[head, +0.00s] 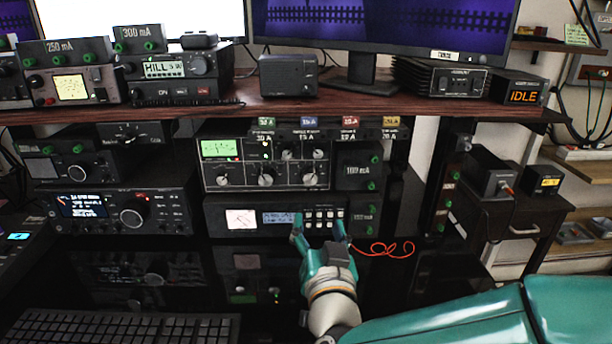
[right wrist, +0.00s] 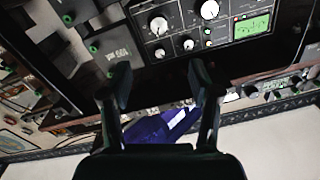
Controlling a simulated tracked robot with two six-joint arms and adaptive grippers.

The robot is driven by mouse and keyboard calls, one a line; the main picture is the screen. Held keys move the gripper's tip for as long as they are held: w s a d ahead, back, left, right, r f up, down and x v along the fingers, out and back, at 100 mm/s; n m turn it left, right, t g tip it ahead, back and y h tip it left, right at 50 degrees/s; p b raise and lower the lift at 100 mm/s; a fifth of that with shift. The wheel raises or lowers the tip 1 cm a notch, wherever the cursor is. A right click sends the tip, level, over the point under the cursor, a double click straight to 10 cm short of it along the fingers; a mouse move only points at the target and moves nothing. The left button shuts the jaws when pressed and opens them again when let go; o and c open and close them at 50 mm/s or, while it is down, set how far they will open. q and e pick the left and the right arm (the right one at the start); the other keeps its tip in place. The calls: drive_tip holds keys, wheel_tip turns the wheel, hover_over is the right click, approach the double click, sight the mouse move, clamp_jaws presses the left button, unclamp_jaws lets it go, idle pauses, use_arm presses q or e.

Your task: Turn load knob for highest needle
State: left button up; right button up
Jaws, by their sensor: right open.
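The tuner (head: 240,172) is a dark panel under the wooden shelf, with a lit green meter (head: 220,148) at its upper left. Its needle is too small to read. A row of white-capped knobs (head: 266,180) runs along its lower part; I cannot read which one is the load knob. My right gripper (head: 318,230) is open and empty, in front of the unit below the tuner. In the right wrist view, the tuner's knobs (right wrist: 158,25) and green meter (right wrist: 250,27) show upside down, beyond the open fingers (right wrist: 159,82). My left gripper is not in view.
A red wire (head: 385,249) lies on the dark desk. A keyboard (head: 120,327) is at the front left.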

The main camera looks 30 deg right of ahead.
drive_tip(key=p, duration=0.4)
approach(310, 180)
drive_tip(key=x, duration=0.9)
drive_tip(key=shift+w+d+b, duration=0.15)
drive_tip(key=shift+w+b, duration=0.1)
drive_tip(key=shift+b, duration=0.1)
drive_tip(key=shift+c, duration=0.2)
drive_tip(key=c, duration=1.1)
